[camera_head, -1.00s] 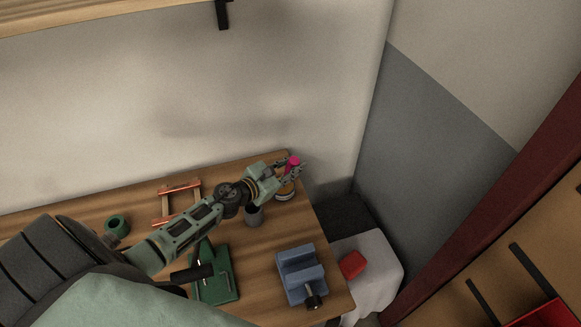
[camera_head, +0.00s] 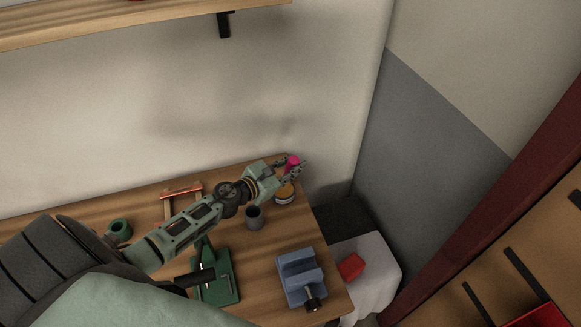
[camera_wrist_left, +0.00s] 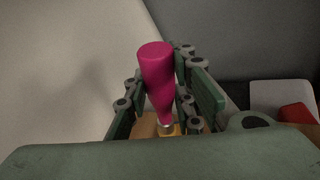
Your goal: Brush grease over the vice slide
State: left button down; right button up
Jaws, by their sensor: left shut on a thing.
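My left gripper (camera_head: 291,168) is shut on the pink handle of a brush (camera_head: 292,161), above a small tin with a yellowish band (camera_head: 284,193) at the back right of the workbench. In the left wrist view the brush (camera_wrist_left: 156,75) stands upright between the fingers, with a metal collar low down; its bristles are hidden. The blue vice (camera_head: 300,277) sits at the bench's front right, apart from the gripper. My right gripper is not in view.
A grey cup (camera_head: 254,217) stands beside my left wrist. A green tool (camera_head: 217,280), a green ring (camera_head: 119,231) and a reddish wooden frame (camera_head: 182,192) are on the bench. A red block (camera_head: 351,266) lies on a white surface to the right. A shelf (camera_head: 120,20) hangs above.

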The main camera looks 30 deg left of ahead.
pick_arm(q)
jog(key=shift+r+p, duration=1.7)
jog(key=shift+r, duration=0.55)
jog(key=shift+f, duration=0.1)
